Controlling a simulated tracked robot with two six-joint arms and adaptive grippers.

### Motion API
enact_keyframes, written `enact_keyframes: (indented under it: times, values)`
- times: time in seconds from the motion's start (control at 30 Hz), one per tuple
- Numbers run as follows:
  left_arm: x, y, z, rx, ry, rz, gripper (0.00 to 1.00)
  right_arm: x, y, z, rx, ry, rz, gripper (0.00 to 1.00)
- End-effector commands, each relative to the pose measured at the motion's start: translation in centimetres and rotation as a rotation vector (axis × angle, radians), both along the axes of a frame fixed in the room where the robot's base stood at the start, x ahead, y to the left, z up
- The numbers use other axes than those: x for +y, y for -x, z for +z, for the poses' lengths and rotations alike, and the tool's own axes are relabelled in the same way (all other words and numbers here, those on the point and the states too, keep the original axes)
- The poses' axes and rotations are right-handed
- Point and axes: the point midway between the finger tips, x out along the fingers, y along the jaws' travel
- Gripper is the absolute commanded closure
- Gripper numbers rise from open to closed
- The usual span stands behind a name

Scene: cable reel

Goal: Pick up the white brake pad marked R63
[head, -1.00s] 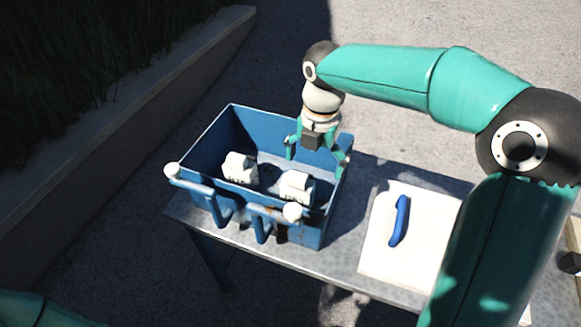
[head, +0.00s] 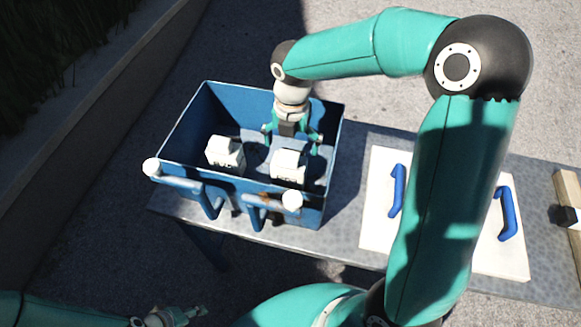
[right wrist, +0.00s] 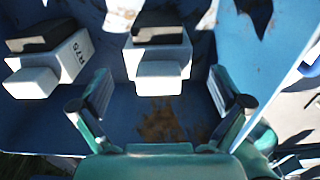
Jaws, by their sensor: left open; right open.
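Two white brake pads stand in an open blue bin: a left pad (head: 226,153) and a right pad (head: 289,167). Their front markings are too small to read in the head view. In the right wrist view, one pad (right wrist: 62,62) reads about R75; the other pad (right wrist: 159,55) shows no readable marking. My right gripper (head: 291,142) points down inside the bin, open and empty, just behind the right pad. In its wrist view, the open fingers (right wrist: 161,104) have bare bin floor between them. My left gripper (head: 177,316) is open at the bottom edge, away from the bin.
The blue bin (head: 177,130) has high walls and front handles with white knobs (head: 152,167). It stands on a grey metal table (head: 340,237). A white board (head: 378,226) with blue handles (head: 397,190) lies right of it. My right arm partly covers the board.

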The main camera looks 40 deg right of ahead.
Motion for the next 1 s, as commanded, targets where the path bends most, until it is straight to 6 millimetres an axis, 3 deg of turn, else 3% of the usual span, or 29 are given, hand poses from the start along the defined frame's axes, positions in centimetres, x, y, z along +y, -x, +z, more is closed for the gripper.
enact_keyframes:
  times: [0.23,0.5,0.8,1.0]
  values:
    - [0.0,0.0,0.1,0.000,0.000,0.000,0.56,0.2,0.2,-1.7,0.004,0.000,-0.001,0.00]
    - [0.0,0.0,0.1,0.000,0.000,0.000,0.56,0.7,0.2,-5.3,0.003,0.000,-0.001,0.00]
    - [0.0,0.0,0.1,0.000,0.000,0.000,0.56,0.7,0.2,-5.7,0.000,0.000,-0.001,0.00]
    - [0.0,0.0,0.1,0.000,0.000,0.000,0.56,0.7,0.2,-5.7,0.000,0.000,-0.001,0.33]
